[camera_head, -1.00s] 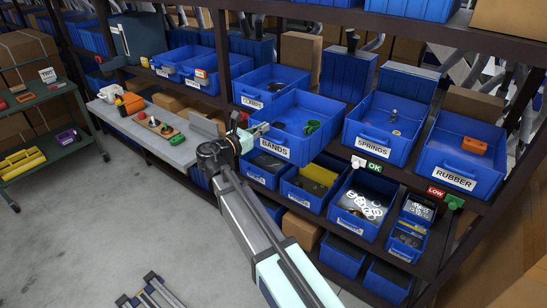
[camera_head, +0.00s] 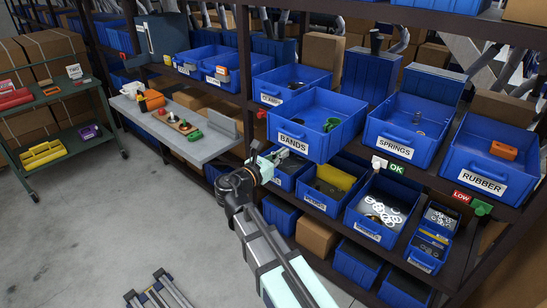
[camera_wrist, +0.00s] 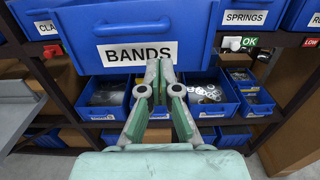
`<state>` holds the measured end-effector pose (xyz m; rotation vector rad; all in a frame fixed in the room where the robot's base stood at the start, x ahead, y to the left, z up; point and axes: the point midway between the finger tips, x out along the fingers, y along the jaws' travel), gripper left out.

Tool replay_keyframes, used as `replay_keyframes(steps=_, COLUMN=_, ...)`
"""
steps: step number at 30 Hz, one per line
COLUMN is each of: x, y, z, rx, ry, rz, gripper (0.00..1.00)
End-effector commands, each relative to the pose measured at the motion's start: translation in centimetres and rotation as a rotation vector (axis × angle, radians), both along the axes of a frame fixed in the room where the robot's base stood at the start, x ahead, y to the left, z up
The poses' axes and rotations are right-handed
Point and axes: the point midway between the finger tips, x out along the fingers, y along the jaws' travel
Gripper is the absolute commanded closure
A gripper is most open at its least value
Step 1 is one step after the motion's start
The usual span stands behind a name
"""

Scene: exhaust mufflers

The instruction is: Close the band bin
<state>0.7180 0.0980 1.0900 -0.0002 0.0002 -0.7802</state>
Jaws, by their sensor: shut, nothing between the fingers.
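The blue band bin (camera_head: 345,140), labelled BANDS, juts out past its neighbours on the shelf, its open top showing. A small item lies inside it. In the wrist view its front wall (camera_wrist: 195,22) fills the upper middle, with a handle above the white label. My gripper (camera_head: 284,154) is at the lower part of the bin's front, below the label. In the wrist view my gripper (camera_wrist: 159,66) is shut and empty, its green-padded fingertips together at the bin's lower front edge. I cannot tell whether they touch it.
The springs bin (camera_head: 436,138) and rubber bin (camera_head: 513,163) stand to the right, the clamps bin (camera_head: 311,78) to the left. Smaller open bins with washers (camera_head: 384,211) sit below. A grey side table (camera_head: 200,148) is at left.

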Motion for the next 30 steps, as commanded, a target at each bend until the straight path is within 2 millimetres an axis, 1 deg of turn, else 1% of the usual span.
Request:
replay_keyframes(steps=1, x=0.9, y=-0.8, z=0.3, rx=-0.001, ry=0.001, rz=-0.004, gripper=1.00)
replay_keyframes(steps=6, x=3.1, y=-3.0, z=0.3, rx=0.000, ry=0.000, rz=-0.003, gripper=1.00)
replay_keyframes(steps=12, x=5.0, y=-4.8, z=0.2, rx=-0.001, ry=0.001, rz=-0.001, gripper=1.00)
replay_keyframes(steps=18, x=5.6, y=-5.5, z=0.1, rx=-0.001, ry=-0.001, rz=0.000, gripper=1.00)
replay_keyframes(steps=30, x=5.7, y=-5.6, z=0.0, rx=0.000, ry=0.000, rz=0.001, gripper=1.00)
